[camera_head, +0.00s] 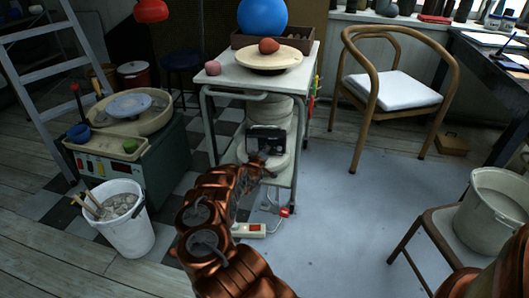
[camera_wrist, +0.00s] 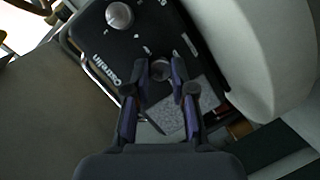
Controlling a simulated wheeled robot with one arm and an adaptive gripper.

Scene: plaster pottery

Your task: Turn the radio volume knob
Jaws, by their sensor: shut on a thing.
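The radio (camera_head: 279,140) is a small black box on the lower shelf of the white trolley. In the wrist view its dark face (camera_wrist: 115,48) shows white lettering and a speckled grey panel. One silver knob (camera_wrist: 119,15) stands free near the top of that view. A second knob (camera_wrist: 160,70) sits between my fingertips. My gripper (camera_wrist: 161,72) is shut on this second knob, with a purple-edged finger on each side of it. In the head view my gripper (camera_head: 260,162) is at the front of the radio, small and dark. Which knob is for volume I cannot read.
A pale rounded stack (camera_head: 268,108) stands behind the radio, close to my gripper in the wrist view. The trolley top (camera_head: 225,77) carries a blue ball and a round board. A red-switched power strip (camera_head: 249,230) lies on the floor. Open floor lies to the right.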

